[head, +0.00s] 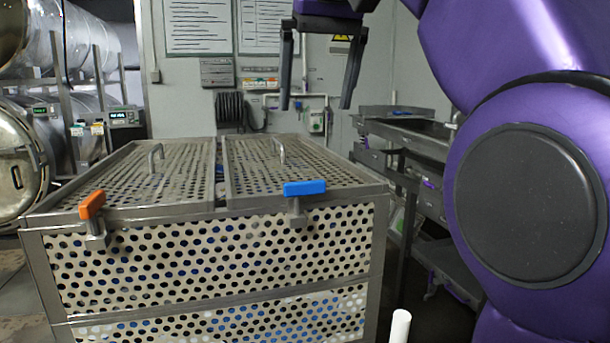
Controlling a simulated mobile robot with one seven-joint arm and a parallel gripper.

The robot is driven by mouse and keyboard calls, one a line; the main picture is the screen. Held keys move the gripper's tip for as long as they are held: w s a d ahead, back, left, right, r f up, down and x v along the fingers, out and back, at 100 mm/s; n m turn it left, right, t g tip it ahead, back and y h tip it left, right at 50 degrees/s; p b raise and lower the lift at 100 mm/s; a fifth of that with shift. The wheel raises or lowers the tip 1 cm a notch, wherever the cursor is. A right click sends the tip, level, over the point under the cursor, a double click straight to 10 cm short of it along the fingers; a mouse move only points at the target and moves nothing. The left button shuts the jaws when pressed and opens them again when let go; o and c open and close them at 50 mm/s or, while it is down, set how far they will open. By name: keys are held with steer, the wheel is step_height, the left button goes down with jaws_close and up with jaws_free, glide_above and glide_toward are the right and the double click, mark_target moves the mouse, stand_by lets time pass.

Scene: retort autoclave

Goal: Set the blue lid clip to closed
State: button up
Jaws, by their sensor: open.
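The blue lid clip (305,188) is at the top front edge of a perforated metal crate (212,215), below the right lid (320,165). Its blue handle lies roughly level, pointing right from a metal mount on the crate's front. I cannot tell from this view whether it grips the lid. My gripper (316,103) hangs above and behind the clip in the picture, fingers pointing down. It is open and empty, apart from the clip and the lid.
An orange clip (92,205) sits at the crate's left front, its handle tilted. Two lid handles (155,157) stand up from the lids. Round steel autoclave vessels (18,150) are at the left. A metal bench (410,135) stands at the right. A white post (400,326) rises in front.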

mark_target(305, 182)
steer(key=x, duration=1.5)
steer(key=shift+w+f, duration=0.2)
steer(key=shift+f, duration=0.05)
steer(key=c, duration=1)
